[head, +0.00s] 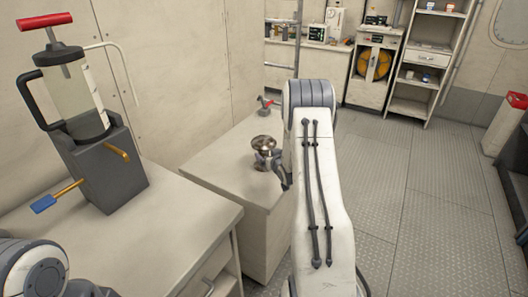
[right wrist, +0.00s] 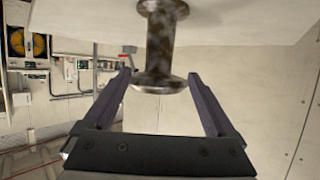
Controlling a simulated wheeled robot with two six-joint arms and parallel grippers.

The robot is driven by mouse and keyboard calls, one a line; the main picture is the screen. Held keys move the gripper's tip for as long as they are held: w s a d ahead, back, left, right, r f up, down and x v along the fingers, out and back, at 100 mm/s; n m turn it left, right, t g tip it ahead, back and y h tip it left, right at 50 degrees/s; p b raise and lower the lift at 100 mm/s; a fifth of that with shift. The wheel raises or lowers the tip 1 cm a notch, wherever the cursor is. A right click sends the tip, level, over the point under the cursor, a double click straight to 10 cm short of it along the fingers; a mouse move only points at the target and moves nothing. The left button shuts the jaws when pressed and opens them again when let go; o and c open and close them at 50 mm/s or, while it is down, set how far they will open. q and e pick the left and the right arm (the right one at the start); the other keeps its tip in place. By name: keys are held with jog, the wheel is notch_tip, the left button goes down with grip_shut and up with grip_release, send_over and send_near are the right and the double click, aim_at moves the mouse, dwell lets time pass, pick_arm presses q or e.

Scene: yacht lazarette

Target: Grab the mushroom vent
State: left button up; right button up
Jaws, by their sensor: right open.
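The mushroom vent (head: 264,143), a metal piece with a round cap, stands upright on the farther counter. In the right wrist view, which is upside down, its stem (right wrist: 160,45) runs from the counter to the wider cap (right wrist: 157,84). My right gripper (head: 268,163) is at the vent, partly hidden by my own arm in the head view. In the right wrist view my right gripper (right wrist: 159,77) is open, with the cap between its fingertips and a small gap visible on each side. My left arm shows at the lower left, but its fingers are out of view.
The near counter (head: 175,225) carries a dark grey pump (head: 98,165) with a red handle. A red-handled fitting (head: 266,103) sits behind the vent on the farther counter (head: 215,172). Shelves (head: 420,60) stand at the back. Floor (head: 420,190) at right is clear.

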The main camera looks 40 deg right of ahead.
aim_at(264, 153)
jog(key=shift+x, duration=2.85)
jog(key=shift+d, duration=0.1)
grip_shut()
